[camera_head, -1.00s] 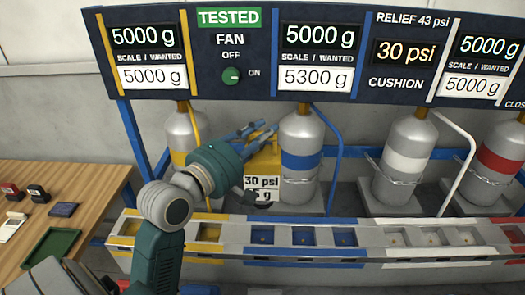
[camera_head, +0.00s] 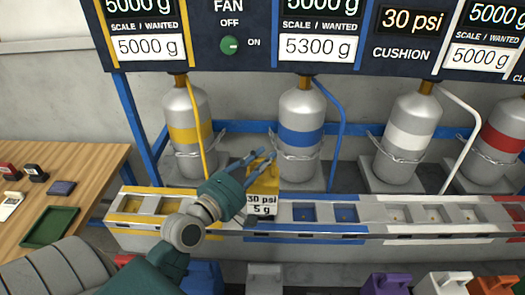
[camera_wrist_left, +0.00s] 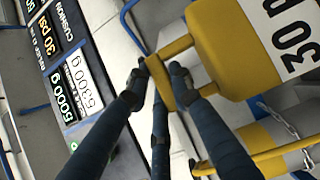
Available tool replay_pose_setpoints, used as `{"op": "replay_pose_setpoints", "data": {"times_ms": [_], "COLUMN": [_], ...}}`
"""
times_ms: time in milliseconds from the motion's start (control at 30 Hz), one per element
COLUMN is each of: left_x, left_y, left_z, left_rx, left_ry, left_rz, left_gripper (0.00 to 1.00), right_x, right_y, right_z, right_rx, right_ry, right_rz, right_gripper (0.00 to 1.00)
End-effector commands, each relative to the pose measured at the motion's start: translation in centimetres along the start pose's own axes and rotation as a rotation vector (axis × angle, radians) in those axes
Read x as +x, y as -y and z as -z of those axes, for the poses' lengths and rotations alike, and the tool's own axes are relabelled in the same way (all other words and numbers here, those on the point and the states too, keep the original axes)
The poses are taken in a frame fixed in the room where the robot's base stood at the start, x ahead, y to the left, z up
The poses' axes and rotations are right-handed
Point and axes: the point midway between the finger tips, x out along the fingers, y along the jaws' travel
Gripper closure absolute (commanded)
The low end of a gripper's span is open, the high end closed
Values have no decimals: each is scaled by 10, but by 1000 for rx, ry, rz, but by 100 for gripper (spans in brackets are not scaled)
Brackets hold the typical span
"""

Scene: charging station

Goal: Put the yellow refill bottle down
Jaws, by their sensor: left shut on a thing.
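The yellow refill bottle (camera_head: 264,184) is a yellow block-like container with a handle and a white label reading "30 psi 5 g". My left gripper (camera_head: 252,160) is shut on its handle from the left. In the left wrist view the two fingers (camera_wrist_left: 172,80) pinch the handle of the yellow bottle (camera_wrist_left: 240,45). The bottle is upright in front of the slotted rail, between its yellow section (camera_head: 140,223) and blue section (camera_head: 325,230). It hides part of the rail, and I cannot tell whether it touches it. My right gripper is not in view.
Cylinders with yellow (camera_head: 188,132), blue (camera_head: 300,137), white (camera_head: 411,138) and red (camera_head: 499,138) bands stand behind the rail. Two blue slots (camera_head: 325,212) show empty right of the bottle. A wooden table (camera_head: 90,170) is at left. Several coloured containers (camera_head: 385,284) stand below.

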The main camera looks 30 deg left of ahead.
Motion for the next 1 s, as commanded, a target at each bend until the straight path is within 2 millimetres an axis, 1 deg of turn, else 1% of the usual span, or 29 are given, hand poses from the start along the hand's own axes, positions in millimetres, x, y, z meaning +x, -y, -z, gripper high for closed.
{"op": "replay_pose_setpoints", "data": {"times_ms": [100, 167, 433, 567, 600, 667, 900, 1000], "left_x": [0, 0, 0, 0, 0, 0, 0, 0], "left_y": [8, 11, 11, 14, 18, 18, 18, 14], "left_z": [1, 1, 0, 0, 0, 0, 0, 0], "left_rx": [3, 2, 1, 1, 0, 0, 0, 0], "left_ry": [-2, -2, -2, -2, -1, 0, -1, -1], "left_rz": [-10, -11, -12, -12, -2, -1, -1, -2], "left_gripper": [100, 100, 100, 100, 71, 60, 60, 60], "right_x": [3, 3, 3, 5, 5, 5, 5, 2], "right_y": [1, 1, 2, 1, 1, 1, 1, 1], "right_z": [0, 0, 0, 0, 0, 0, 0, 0], "right_rx": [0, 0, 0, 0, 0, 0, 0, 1], "right_ry": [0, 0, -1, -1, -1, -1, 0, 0], "right_rz": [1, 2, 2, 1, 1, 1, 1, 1], "right_gripper": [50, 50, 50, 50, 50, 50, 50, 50]}}
